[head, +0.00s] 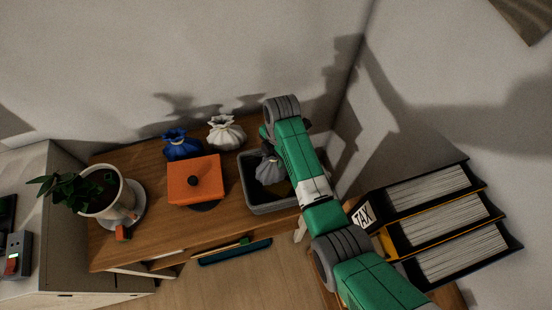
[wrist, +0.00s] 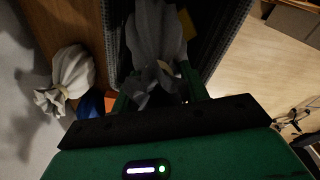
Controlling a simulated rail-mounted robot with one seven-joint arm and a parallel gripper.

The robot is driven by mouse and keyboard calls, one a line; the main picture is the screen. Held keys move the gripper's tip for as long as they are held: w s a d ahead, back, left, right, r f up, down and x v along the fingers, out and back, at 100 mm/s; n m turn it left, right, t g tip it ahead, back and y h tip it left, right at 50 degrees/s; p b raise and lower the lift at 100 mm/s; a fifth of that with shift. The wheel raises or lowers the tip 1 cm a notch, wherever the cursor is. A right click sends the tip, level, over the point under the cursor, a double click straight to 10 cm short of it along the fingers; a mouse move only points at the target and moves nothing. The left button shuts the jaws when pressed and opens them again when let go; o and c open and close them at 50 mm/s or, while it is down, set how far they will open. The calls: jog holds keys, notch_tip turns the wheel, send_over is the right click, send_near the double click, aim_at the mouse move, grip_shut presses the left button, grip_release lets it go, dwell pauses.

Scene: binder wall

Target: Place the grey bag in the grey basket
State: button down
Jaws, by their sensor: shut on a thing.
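The grey bag (head: 269,170) is gathered at the neck and shows inside the outline of the grey basket (head: 272,209) in the head view. In the wrist view the grey bag (wrist: 155,35) hangs between the fingers of my gripper (wrist: 158,88), which is shut on its neck. The basket's walls (wrist: 225,38) rise on both sides of the bag there. I cannot tell whether the bag touches the basket floor. My arm hides the basket's right part and the fingertips in the head view.
A white bag (head: 225,132) and a blue bag (head: 181,145) stand behind an orange box (head: 194,181) left of the basket. A potted plant (head: 100,195) is at far left. Black binders (head: 430,190), one labelled TAX, are at right. Something yellow (wrist: 187,24) shows inside the basket.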

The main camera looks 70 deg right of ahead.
aim_at(276, 162)
jog(key=shift+f, duration=1.95)
jog(key=shift+f+b, duration=0.25)
jog(key=shift+b, duration=0.15)
jog(key=c, duration=0.7)
grip_release()
jog(key=shift+c, duration=0.2)
jog(key=r, duration=0.4)
jog(key=r+p, duration=0.1)
jog(key=r, duration=0.3)
jog(key=d+r, duration=0.1)
jog(key=r, duration=0.3)
jog(key=shift+s+r, duration=0.25)
jog(key=shift+r, duration=0.1)
